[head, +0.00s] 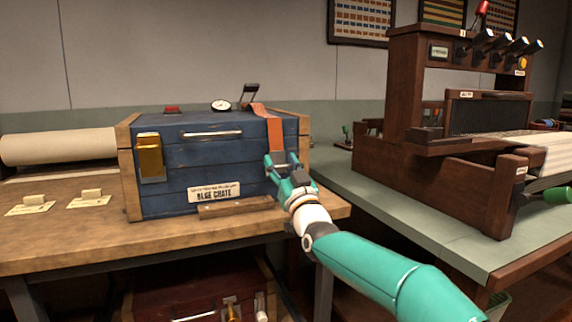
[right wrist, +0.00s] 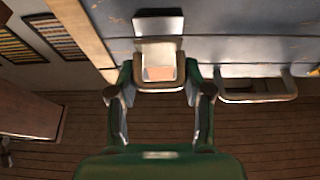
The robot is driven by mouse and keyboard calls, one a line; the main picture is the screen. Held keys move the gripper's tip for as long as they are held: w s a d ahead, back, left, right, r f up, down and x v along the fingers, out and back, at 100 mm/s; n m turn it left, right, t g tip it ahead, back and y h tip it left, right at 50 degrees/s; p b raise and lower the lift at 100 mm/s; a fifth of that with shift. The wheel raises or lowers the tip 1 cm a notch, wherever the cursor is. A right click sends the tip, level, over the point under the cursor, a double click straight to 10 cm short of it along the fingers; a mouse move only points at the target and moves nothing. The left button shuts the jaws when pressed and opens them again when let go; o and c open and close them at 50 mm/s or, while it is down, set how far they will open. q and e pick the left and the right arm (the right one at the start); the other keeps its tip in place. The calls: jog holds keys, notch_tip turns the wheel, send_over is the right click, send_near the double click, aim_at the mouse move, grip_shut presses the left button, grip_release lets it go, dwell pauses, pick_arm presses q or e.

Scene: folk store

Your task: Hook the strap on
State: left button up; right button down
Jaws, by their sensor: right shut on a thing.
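The blue crate (head: 225,168) with wooden edges stands on the wooden bench. An orange strap (head: 270,125) comes over its top right edge and hangs down the front. My right gripper (head: 282,166) is at the strap's lower end, close against the crate's front. In the right wrist view, my right gripper (right wrist: 157,88) is shut on the strap's end, a pale metal loop (right wrist: 158,84) with a bit of orange in it. A grey metal plate (right wrist: 158,25) is on the crate's face just beyond the loop. I cannot tell whether the loop touches it. My left gripper is not in view.
A brass latch (head: 149,157) and a silver handle (head: 212,134) are on the crate. A wooden ledge (head: 236,206) juts out below its label. A paper roll (head: 60,146) and two small tagged pieces lie left. A brown loom-like machine (head: 440,150) stands on the right table.

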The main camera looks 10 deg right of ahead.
jog(key=shift+w+a+f, duration=0.1)
jog(key=shift+w+f, duration=0.2)
jog(key=shift+f, duration=0.55)
jog(key=c, duration=0.9)
grip_release()
jog(key=shift+c, duration=0.2)
jog(key=shift+o, duration=1.2)
jog(key=shift+w, duration=0.15)
jog(key=shift+s+r, duration=0.2)
jog(key=shift+r, duration=0.05)
jog(key=shift+s, duration=0.15)
jog(key=shift+s+f, duration=0.1)
jog(key=shift+s, duration=0.1)
jog(key=v, duration=1.1)
jog(key=shift+s, duration=0.15)
